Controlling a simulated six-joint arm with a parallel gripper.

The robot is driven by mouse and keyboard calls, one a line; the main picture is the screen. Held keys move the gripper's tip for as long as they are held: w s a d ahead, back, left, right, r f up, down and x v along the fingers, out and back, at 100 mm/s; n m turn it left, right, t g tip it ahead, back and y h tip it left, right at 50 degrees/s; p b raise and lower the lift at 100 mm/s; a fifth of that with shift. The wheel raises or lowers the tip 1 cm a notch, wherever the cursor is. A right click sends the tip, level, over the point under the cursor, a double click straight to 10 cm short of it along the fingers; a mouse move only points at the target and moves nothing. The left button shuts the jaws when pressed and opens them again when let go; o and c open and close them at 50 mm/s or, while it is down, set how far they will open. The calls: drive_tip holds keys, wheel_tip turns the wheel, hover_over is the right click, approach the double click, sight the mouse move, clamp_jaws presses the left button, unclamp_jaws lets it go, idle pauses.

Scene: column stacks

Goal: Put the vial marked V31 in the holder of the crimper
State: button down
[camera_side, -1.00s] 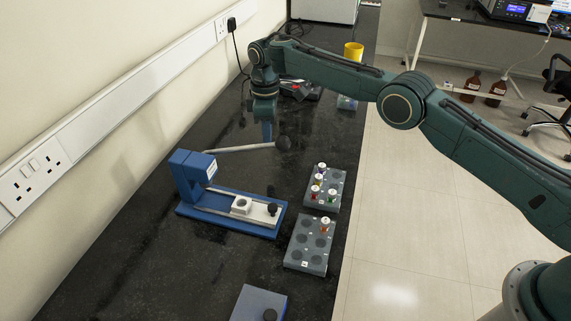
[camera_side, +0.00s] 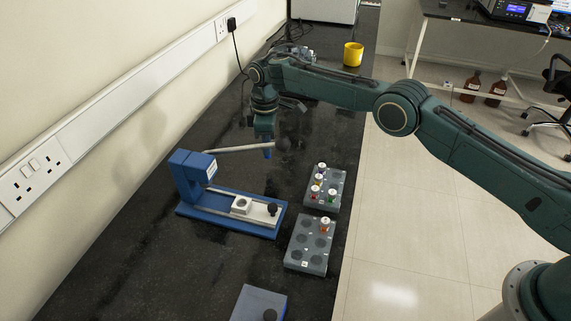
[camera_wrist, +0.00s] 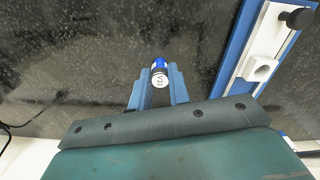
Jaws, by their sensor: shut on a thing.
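My gripper (camera_wrist: 159,88) is shut on a vial (camera_wrist: 160,76) with a blue band and a pale marked top; the marking is too small to read surely. In the side view my gripper (camera_side: 267,150) is above the bench, behind the crimper's lever, and the vial cannot be made out there. The blue crimper (camera_side: 190,180) stands on the bench, nearer the camera than the gripper. Its white holder (camera_side: 241,205) sits on the slide and looks empty. In the wrist view the holder (camera_wrist: 262,68) is to the right of the held vial, apart from it.
The crimper's lever (camera_side: 240,149) sticks out rightward, close to the gripper. A grey rack (camera_side: 325,188) with several capped vials and another rack (camera_side: 308,245) with one vial stand right of the crimper. A blue box (camera_side: 258,305) is at the front; a yellow cup (camera_side: 353,54) stands far back.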

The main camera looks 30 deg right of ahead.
sight(268, 158)
drive_tip(key=shift+f, duration=1.9)
drive_tip(key=shift+f, duration=0.1)
drive_tip(key=c, duration=1.3)
unclamp_jaws()
wheel_tip(268, 158, up, 11)
drive_tip(key=shift+f, duration=0.1)
drive_tip(key=shift+r, duration=0.7)
drive_tip(key=shift+r, duration=0.15)
